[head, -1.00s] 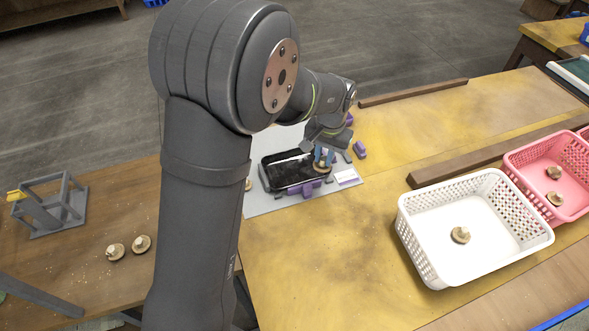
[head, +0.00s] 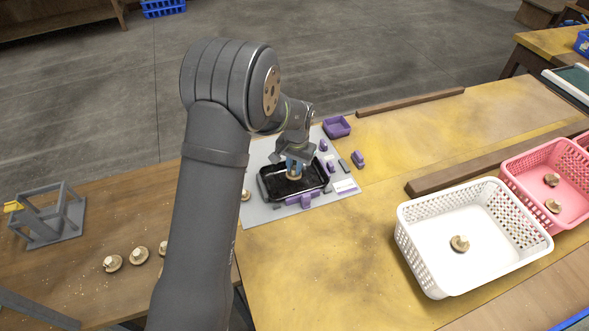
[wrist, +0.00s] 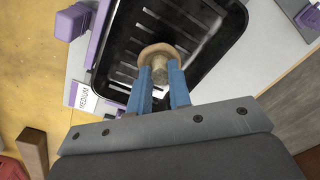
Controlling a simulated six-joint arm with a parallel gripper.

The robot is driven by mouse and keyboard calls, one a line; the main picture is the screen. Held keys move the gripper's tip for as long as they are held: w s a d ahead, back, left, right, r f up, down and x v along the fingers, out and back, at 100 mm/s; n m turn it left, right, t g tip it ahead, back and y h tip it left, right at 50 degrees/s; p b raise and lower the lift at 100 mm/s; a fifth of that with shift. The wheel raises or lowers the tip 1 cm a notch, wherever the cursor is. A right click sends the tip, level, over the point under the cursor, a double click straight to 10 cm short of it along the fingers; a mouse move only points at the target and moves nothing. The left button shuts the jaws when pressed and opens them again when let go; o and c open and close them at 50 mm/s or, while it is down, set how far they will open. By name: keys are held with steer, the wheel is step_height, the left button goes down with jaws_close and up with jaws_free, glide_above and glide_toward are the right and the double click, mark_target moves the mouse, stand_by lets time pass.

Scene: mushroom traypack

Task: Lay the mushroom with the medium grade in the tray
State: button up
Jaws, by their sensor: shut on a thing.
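My gripper (wrist: 160,88) is shut on a brown-capped mushroom (wrist: 160,54), holding it by the pale stem between two blue fingers. In the head view the mushroom (head: 292,177) and my gripper (head: 294,165) are over the black tray (head: 270,193). The tray has a slotted floor and shows in the wrist view too (wrist: 215,45). I cannot tell whether the mushroom touches the tray floor. A white label reading "MEDIUM" (wrist: 86,99) lies beside the tray, and it also shows in the head view (head: 345,186).
Purple blocks (head: 306,200) stand around the tray on a grey mat (head: 262,216). A purple bin (head: 337,127) is behind. A white basket (head: 425,262) and a pink basket (head: 520,155), both with mushrooms, stand right. More mushrooms (head: 112,263) lie on the left table.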

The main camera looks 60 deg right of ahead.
steer(key=shift+f, duration=0.85)
steer(key=shift+f, duration=0.1)
steer(key=o, duration=0.7)
steer(key=r, duration=1.2)
steer(key=shift+s+r, duration=0.1)
steer(key=shift+s, duration=0.25)
steer(key=f, duration=1.2)
steer(key=shift+w+f, duration=0.2)
steer(key=shift+w, duration=0.15)
steer(key=shift+r, duration=2.15)
